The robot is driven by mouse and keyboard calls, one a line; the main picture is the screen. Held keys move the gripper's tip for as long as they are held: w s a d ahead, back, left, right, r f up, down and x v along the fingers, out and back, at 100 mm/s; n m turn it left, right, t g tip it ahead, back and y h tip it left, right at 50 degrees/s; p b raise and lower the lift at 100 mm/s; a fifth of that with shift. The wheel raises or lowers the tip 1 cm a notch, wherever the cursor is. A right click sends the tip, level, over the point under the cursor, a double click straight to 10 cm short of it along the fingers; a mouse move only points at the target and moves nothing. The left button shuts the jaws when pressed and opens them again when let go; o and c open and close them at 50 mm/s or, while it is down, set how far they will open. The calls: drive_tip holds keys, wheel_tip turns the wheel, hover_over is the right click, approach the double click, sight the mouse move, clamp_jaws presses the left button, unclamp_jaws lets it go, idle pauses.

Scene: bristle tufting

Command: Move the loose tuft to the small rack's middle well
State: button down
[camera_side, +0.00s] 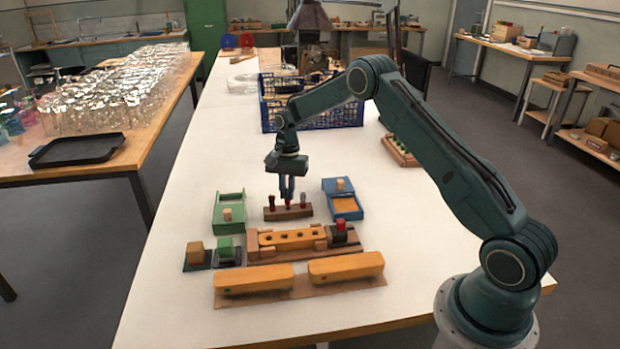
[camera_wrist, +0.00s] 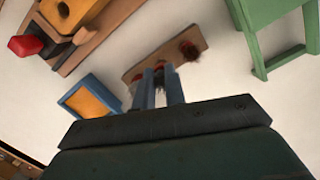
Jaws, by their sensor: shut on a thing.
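My gripper (camera_side: 287,196) points straight down over the middle of the small brown rack (camera_side: 268,214). It is shut on a red tuft (camera_side: 287,204), whose lower end is at or just above the middle well; I cannot tell how deep it sits. In the wrist view, the gripper fingers (camera_wrist: 160,78) hide much of the held tuft and the rack's middle. The rack (camera_wrist: 150,63) runs diagonally there, with a dark red tuft (camera_wrist: 188,50) at its upper right.
A green tray (camera_side: 229,211) stands left of the rack and a blue tray (camera_side: 343,199) right. In front are a yellow block with holes (camera_side: 291,237), a red block (camera_side: 339,227) and two long yellow blocks (camera_side: 253,279). A blue crate (camera_side: 312,112) stands behind.

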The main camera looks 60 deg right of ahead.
drive_tip(key=shift+f, duration=1)
idle(1.9)
drive_tip(key=c, duration=1)
unclamp_jaws()
drive_tip(key=shift+o, duration=0.2)
drive_tip(key=shift+r, duration=0.2)
drive_tip(key=shift+r, duration=3.3)
